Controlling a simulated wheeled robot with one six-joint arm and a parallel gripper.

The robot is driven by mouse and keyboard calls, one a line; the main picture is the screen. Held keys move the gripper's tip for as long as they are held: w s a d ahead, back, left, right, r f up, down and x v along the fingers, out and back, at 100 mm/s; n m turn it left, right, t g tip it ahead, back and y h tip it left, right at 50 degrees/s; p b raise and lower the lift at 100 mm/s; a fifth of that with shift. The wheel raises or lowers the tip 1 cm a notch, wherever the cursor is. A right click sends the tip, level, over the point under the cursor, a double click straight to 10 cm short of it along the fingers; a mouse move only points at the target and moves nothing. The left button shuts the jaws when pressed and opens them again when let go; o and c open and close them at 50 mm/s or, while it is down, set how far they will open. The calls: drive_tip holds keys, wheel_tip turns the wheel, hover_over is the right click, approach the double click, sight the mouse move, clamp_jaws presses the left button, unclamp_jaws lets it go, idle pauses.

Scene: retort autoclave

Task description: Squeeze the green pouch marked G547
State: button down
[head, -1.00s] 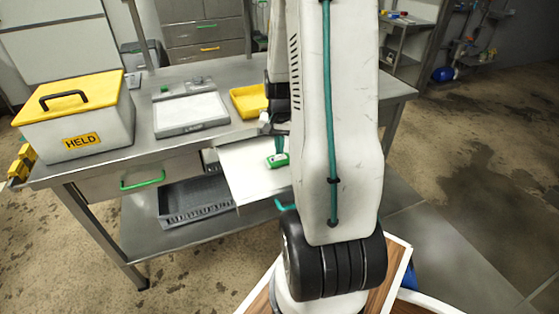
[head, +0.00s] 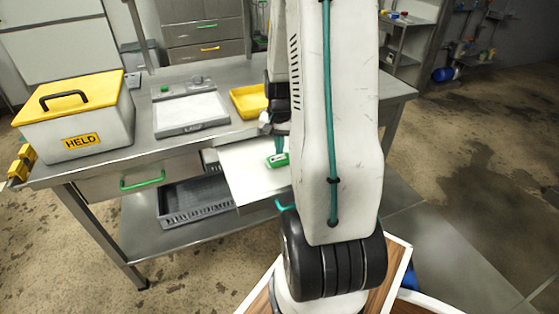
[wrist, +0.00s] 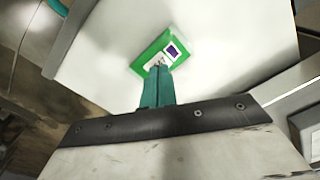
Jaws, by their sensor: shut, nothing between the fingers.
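A green pouch (head: 278,160) with a white label lies flat on the white surface of a pulled-out drawer. It also shows in the wrist view (wrist: 147,65), where its label carries a dark square; the marking is too small to read. My gripper (wrist: 157,72) has its teal fingers closed together, with the tips over the near part of the pouch and label. I cannot tell whether the tips touch it. In the head view my gripper (head: 272,122) is partly hidden by my arm and stands just above and behind the pouch.
The open drawer (head: 245,184) juts from the steel bench. On the bench stand a white box with a yellow lid marked HELD (head: 85,125), a scale (head: 191,113) and a yellow tray (head: 246,103). A grey crate (head: 192,199) sits on the lower shelf.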

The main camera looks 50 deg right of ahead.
sight(280, 158)
drive_tip(key=shift+f, duration=0.8)
drive_tip(key=shift+s+a+f, duration=0.1)
drive_tip(key=shift+s+f, duration=0.05)
drive_tip(key=shift+f, duration=0.05)
idle(1.3)
wheel_tip(280, 158, up, 8)
drive_tip(key=shift+r, duration=0.15)
idle(0.8)
idle(0.5)
drive_tip(key=s+a+r+n, duration=0.4)
drive_tip(key=a+r, duration=0.1)
drive_tip(key=a, duration=0.5)
drive_tip(key=s+a+r+n+t, duration=0.1)
drive_tip(key=s+a+r+n, duration=0.3)
drive_tip(key=a, duration=0.6)
drive_tip(key=s+a+r+n, duration=0.4)
drive_tip(key=a+r, duration=0.3)
drive_tip(key=a, duration=0.3)
drive_tip(key=shift+s+a+r, duration=0.2)
drive_tip(key=shift+s+a, duration=0.05)
